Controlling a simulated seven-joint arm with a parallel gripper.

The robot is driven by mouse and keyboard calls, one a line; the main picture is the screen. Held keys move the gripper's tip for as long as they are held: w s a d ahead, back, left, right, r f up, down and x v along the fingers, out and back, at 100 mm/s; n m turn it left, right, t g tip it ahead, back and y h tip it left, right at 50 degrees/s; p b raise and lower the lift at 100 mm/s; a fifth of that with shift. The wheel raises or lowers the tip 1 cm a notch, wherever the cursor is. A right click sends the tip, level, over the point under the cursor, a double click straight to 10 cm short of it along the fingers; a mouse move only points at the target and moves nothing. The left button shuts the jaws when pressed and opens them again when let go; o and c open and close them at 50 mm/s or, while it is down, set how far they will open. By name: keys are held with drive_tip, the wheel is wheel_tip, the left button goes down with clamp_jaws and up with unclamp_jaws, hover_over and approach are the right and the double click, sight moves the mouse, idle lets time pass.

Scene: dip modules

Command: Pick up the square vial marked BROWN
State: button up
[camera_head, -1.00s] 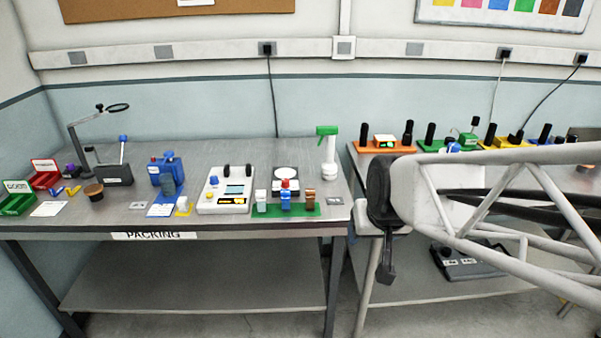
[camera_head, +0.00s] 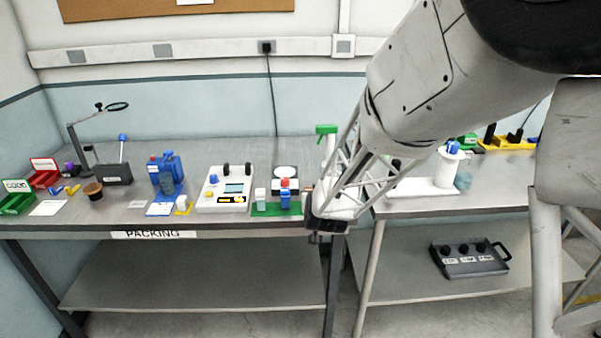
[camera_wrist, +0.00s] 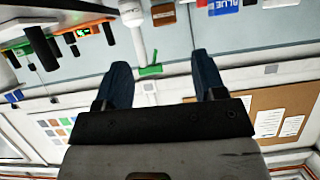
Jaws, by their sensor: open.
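The brown vial (camera_wrist: 163,14) shows at the top edge of the wrist view, partly cut off. In the head view it is mostly or wholly hidden behind my arm's end. The blue vial (camera_head: 286,199) and the white vial (camera_head: 260,198) stand on the green rack (camera_head: 268,211); the blue one, lettered BLUE, also shows in the wrist view (camera_wrist: 224,6). My gripper (camera_wrist: 162,64) is open and empty, its two fingers wide apart. In the head view my gripper (camera_head: 327,222) is at the packing bench's right end, by the rack.
The spray bottle (camera_wrist: 135,25) with a green trigger stands close by the brown vial; my arm partly covers it in the head view. A white device (camera_head: 226,190) and a round-plate scale (camera_head: 285,174) stand near the rack. A second bench (camera_head: 490,199) is at right.

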sight(310, 189)
drive_tip(key=w+f, duration=0.1)
drive_tip(key=w+a+f+t, duration=0.1)
drive_tip(key=shift+w+f, duration=0.25)
drive_tip(key=shift+f, duration=0.05)
drive_tip(key=shift+w, duration=0.1)
drive_tip(key=shift+x, duration=1.25)
drive_tip(key=shift+d, duration=0.1)
drive_tip(key=shift+x, duration=2.55)
drive_tip(key=shift+r, duration=0.1)
drive_tip(key=shift+c, duration=0.5)
drive_tip(key=c, duration=1)
